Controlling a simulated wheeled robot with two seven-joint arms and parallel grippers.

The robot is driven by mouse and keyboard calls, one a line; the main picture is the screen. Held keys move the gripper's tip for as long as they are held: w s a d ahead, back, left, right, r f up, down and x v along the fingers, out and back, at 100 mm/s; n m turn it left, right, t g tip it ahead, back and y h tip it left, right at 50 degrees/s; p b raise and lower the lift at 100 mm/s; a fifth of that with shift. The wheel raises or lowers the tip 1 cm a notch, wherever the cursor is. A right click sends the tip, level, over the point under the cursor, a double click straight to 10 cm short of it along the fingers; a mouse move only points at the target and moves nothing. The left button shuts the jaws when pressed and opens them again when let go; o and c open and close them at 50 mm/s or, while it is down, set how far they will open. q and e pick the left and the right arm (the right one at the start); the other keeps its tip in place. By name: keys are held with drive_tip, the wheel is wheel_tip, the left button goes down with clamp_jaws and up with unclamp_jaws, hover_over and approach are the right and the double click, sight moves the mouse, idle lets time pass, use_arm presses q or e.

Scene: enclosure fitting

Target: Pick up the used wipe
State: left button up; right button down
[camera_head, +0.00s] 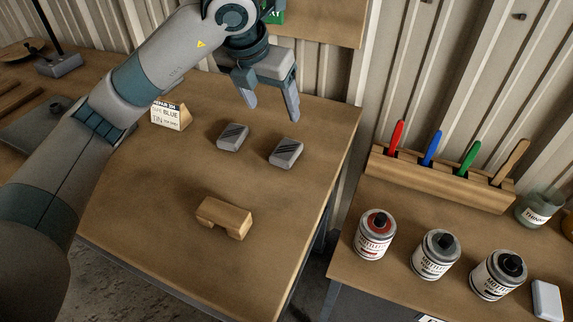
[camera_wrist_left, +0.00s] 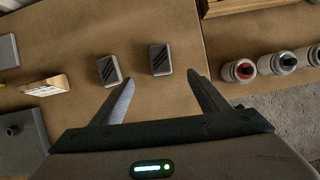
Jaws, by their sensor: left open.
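I cannot make out a used wipe for certain in either view. My left gripper (camera_head: 271,112) hangs above the far part of the left table, with its jaws apart and nothing between them. In the head view the left block (camera_head: 233,137) and the right block (camera_head: 286,152) lie on the table, nearer to me than the fingertips. My right gripper does not show.
A notched wooden block (camera_head: 224,217) lies nearer on the table. A small sign (camera_head: 170,115) stands left. On the right table are several bottles (camera_head: 375,234), a wooden rack (camera_head: 440,180) with coloured handles, a jar (camera_head: 538,208) and a pale block (camera_head: 547,300). A gap separates the tables.

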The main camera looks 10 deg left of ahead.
use_arm(q)
drive_tip(key=shift+f, duration=0.4)
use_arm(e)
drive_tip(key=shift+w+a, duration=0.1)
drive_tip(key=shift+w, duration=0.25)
use_arm(q)
drive_tip(key=shift+f, duration=0.1)
drive_tip(key=p, duration=0.2)
hover_over(286, 149)
drive_tip(key=s, duration=0.2)
drive_tip(key=f, duration=1.1)
drive_tip(key=shift+s+a, duration=0.1)
drive_tip(key=shift+a, duration=0.1)
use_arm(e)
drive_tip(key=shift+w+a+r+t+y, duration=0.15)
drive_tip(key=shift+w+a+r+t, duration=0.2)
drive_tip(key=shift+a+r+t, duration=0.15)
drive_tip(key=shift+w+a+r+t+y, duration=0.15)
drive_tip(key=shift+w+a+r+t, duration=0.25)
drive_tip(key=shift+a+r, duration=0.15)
use_arm(q)
drive_tip(key=shift+f, duration=0.15)
